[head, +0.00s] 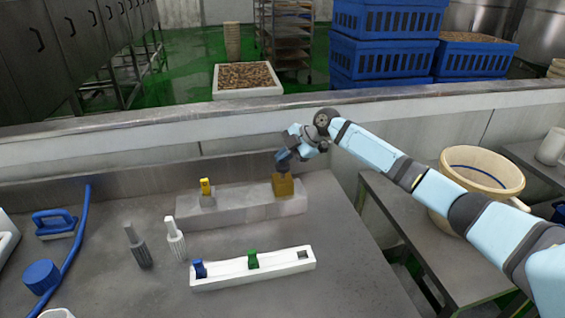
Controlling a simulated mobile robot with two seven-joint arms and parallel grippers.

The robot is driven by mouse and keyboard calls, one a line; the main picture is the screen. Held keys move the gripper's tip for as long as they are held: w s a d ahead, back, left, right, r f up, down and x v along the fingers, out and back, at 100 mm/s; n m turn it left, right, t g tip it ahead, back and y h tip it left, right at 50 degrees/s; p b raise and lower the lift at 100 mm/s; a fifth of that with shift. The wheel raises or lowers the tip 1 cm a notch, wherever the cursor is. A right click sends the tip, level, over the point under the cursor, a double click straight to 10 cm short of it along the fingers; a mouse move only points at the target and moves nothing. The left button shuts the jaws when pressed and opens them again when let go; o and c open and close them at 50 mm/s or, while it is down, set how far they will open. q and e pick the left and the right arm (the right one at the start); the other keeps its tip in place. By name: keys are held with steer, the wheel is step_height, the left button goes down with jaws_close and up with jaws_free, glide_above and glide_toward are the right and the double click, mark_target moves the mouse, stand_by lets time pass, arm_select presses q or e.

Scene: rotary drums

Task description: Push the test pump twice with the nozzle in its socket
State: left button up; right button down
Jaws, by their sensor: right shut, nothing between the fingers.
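My right gripper (283,161) is shut and points down. Its fingertips are at the top of a tan-brown block (283,186), which looks like the test pump, at the right end of a low grey ledge (240,203). I cannot tell whether they touch. A yellow nozzle (206,186) stands upright in a small grey holder toward the ledge's left end, apart from the gripper. A white rack (277,269) in front holds a blue nozzle (199,268) and a green nozzle (252,259); a dark square slot at its right end looks empty. My left gripper is out of view.
Two ribbed spray handles, one grey (137,247) and one white (175,239), stand left of the rack. A blue hose (77,238), a blue brush (55,223) and a blue round lid (41,276) lie further left. A cream tub (481,178) stands on the right table.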

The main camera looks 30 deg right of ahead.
mark_target(283, 165)
steer(key=shift+f+b, duration=0.55)
steer(key=shift+f, duration=0.35)
stand_by(0.5)
steer(key=shift+r, duration=0.1)
steer(key=shift+r+p, duration=0.95)
steer(key=shift+r, duration=0.85)
step_height(283, 165, up, 5)
steer(key=p, duration=0.2)
steer(key=shift+p, duration=0.4)
steer(key=shift+f, duration=0.1)
